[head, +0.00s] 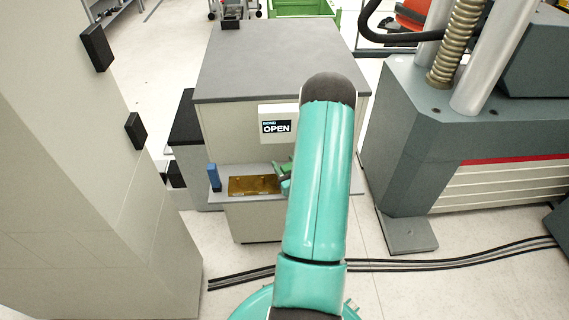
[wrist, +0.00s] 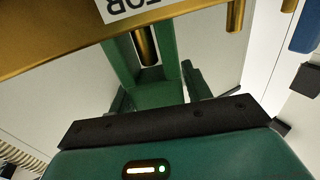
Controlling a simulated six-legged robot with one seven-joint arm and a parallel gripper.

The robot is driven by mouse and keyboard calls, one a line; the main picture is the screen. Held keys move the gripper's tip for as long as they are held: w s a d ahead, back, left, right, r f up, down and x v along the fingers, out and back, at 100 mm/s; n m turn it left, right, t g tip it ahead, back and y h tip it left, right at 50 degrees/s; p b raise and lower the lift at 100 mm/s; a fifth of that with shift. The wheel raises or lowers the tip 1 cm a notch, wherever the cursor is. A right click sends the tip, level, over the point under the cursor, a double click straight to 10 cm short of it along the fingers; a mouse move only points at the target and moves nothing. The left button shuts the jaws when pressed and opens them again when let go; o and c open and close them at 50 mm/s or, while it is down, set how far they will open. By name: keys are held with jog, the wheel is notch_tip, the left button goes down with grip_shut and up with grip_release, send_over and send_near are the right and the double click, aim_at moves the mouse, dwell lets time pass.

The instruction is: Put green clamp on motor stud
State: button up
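My gripper (wrist: 156,98) is shut on the green clamp (wrist: 158,92), a forked piece in the middle of the wrist view. A gold stud (wrist: 147,45) shows between the clamp's two prongs, under a gold plate (wrist: 60,32). I cannot tell whether the clamp touches the stud. The plate carries a white label (wrist: 130,8), upside down and cut off. In the head view the gold plate (head: 254,185) lies in the cabinet's low recess, and a bit of green (head: 283,172) shows beside my arm, which hides the gripper.
A blue piece (head: 214,177) stands left of the plate; it also shows in the wrist view (wrist: 305,30). Another gold stud (wrist: 237,18) hangs at the right. The grey-topped cabinet (head: 270,55) has an OPEN sign (head: 277,127). A large testing machine (head: 470,150) stands right. Cables (head: 420,265) cross the floor.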

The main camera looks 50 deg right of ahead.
jog(key=shift+o, duration=0.9)
